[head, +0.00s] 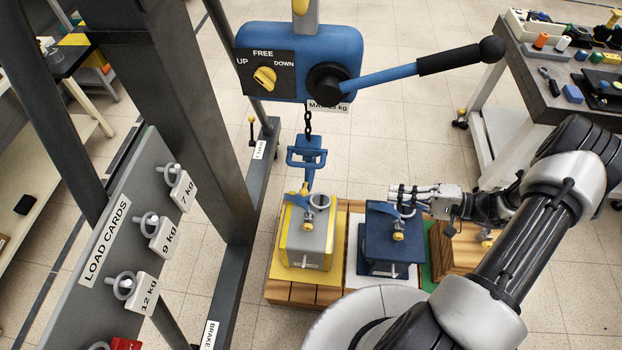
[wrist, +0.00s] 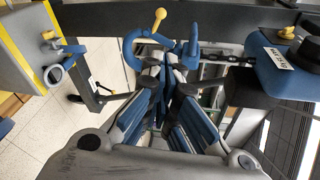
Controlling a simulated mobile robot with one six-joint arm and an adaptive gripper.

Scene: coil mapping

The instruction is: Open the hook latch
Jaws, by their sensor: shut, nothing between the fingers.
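The blue hook (head: 306,158) hangs on a chain above a grey-and-yellow load box (head: 309,241). In the wrist view the hook (wrist: 131,48) shows its curved side, with a yellow-knobbed latch lever (wrist: 159,17) sticking up from it. The hook appears apart from the box's metal ring (wrist: 54,74). My gripper (head: 398,193) is right of the hook, above a dark blue load box (head: 377,233). In the wrist view its fingers (wrist: 170,80) are together and empty, pointing toward the hook; I cannot tell whether the tips touch it.
A blue hoist (head: 300,55) with a long lever (head: 420,68) hangs above. A load-card board (head: 110,230) and dark posts stand at left. A wooden block (head: 455,247) is right of the dark blue box. A tool bench (head: 560,100) stands at the back right.

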